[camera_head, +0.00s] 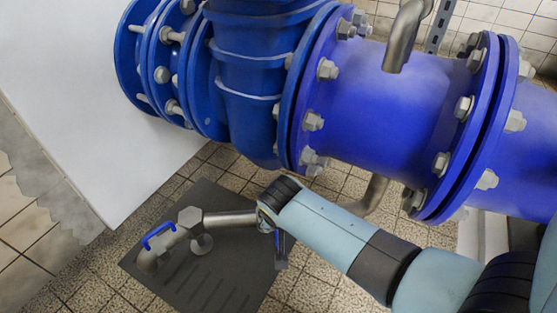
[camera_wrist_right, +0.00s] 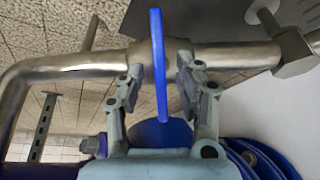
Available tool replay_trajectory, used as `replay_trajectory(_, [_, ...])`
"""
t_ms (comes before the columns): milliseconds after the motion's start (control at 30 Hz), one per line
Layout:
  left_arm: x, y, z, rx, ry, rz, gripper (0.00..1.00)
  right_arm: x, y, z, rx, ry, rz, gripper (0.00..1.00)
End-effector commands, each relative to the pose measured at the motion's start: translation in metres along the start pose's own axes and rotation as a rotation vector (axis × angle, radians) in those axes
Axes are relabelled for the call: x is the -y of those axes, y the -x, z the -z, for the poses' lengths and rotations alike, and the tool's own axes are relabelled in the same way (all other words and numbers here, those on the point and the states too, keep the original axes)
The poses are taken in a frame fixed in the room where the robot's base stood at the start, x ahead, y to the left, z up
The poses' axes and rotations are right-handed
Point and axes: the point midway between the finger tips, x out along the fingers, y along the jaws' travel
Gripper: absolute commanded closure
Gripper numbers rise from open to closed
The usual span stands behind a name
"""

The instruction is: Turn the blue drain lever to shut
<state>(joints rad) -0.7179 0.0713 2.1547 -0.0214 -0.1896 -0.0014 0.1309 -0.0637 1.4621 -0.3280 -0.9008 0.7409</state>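The blue drain lever (camera_wrist_right: 160,68) is a flat blue bar on a valve body in a thin steel drain pipe (camera_wrist_right: 75,67). In the right wrist view it stands upright in the picture, crosswise to the pipe. My right gripper (camera_wrist_right: 160,80) is open, with one finger on each side of the lever and a visible gap on both sides. In the head view the right gripper (camera_head: 276,245) is mostly hidden under its own wrist, and only a sliver of blue shows beside it. The drain pipe (camera_head: 230,218) runs left from there. My left gripper is not in view.
The pipe ends at the left in a bent outlet (camera_head: 150,258) with a small blue handle (camera_head: 159,235), above a dark slotted floor plate (camera_head: 200,285). The large blue flanged main (camera_head: 390,105) is just above my right arm. A white panel (camera_head: 90,95) stands left.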

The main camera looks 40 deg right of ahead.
Motion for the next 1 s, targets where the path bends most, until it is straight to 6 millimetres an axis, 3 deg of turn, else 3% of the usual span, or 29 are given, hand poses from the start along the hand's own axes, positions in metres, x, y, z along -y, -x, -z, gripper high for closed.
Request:
replay_trajectory(300, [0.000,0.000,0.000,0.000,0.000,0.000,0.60,0.000,0.068,0.000,-0.001,-0.004,0.002,0.65])
replay_trajectory(500, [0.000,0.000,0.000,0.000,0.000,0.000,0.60,0.000,0.097,-0.001,0.000,-0.002,0.001,0.65])
replay_trajectory(1000, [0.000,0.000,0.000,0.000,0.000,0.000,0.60,0.000,0.104,0.000,0.001,-0.002,0.000,0.65])
